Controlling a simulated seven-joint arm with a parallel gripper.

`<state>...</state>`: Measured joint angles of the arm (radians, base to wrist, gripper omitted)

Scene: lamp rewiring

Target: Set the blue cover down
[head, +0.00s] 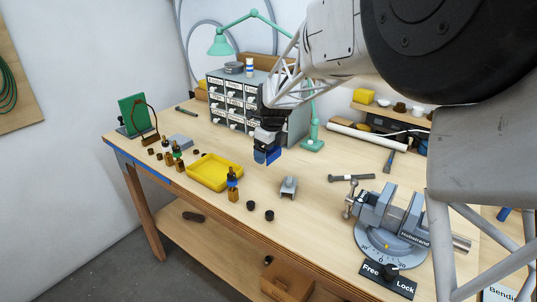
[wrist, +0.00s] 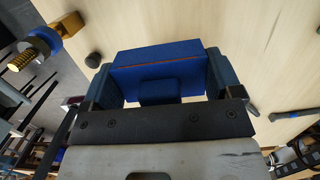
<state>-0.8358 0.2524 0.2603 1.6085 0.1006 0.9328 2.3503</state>
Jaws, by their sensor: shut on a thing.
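My gripper (head: 267,142) is shut on the blue cover (head: 272,155), a box-like blue piece. In the head view it hangs in front of the small-drawer cabinet and appears to be above the bench top. In the wrist view the blue cover (wrist: 165,58) sits between the two dark fingers of my gripper (wrist: 158,75), with pale bench wood behind it. The fingers hide its two ends. The exact gap between the cover and the bench cannot be told.
A small grey metal piece (head: 288,187) lies nearby, in front. A vise (head: 388,220) and a hammer (head: 350,178) are to the right. Bare wood shows between them.

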